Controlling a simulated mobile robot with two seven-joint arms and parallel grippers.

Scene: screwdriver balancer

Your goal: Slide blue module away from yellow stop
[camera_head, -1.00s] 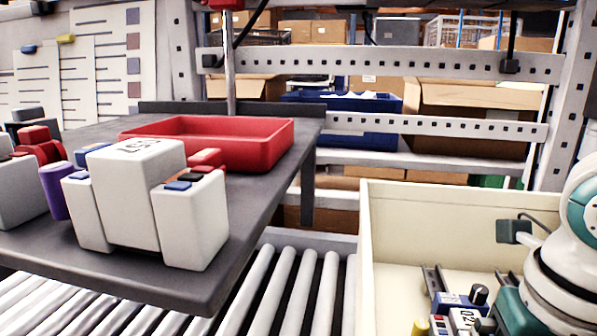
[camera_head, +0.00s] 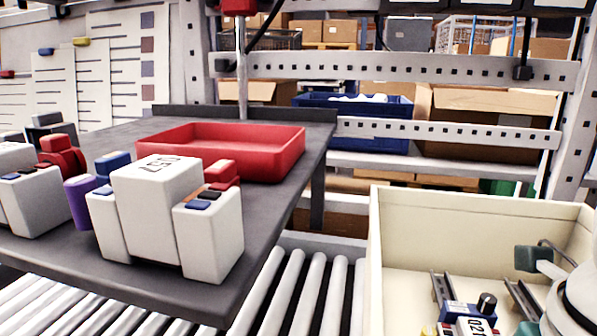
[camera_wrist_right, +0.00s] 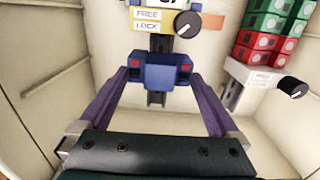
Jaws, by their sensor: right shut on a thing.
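In the right wrist view, the blue module (camera_wrist_right: 160,72) sits on a dark rail (camera_wrist_right: 156,98) between the two purple fingers of my right gripper (camera_wrist_right: 162,76). The fingers are shut on its sides. Just beyond it is a yellow-banded block (camera_wrist_right: 152,30) with FREE and LOCK labels and a dark knob (camera_wrist_right: 187,24); I take it for the yellow stop. Any gap between it and the module is hard to judge. In the head view, a blue knobbed part (camera_head: 467,312) shows in the cream bin, but my right fingertips are hidden. My left gripper is not in view.
The cream bin (camera_head: 480,195) has high walls around the work. In the wrist view, red and green blocks (camera_wrist_right: 272,35) and another knobbed rail end (camera_wrist_right: 262,88) stand to the right. A grey table (camera_head: 310,140) holds a red tray (camera_head: 283,160) and white blocks (camera_head: 160,215).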

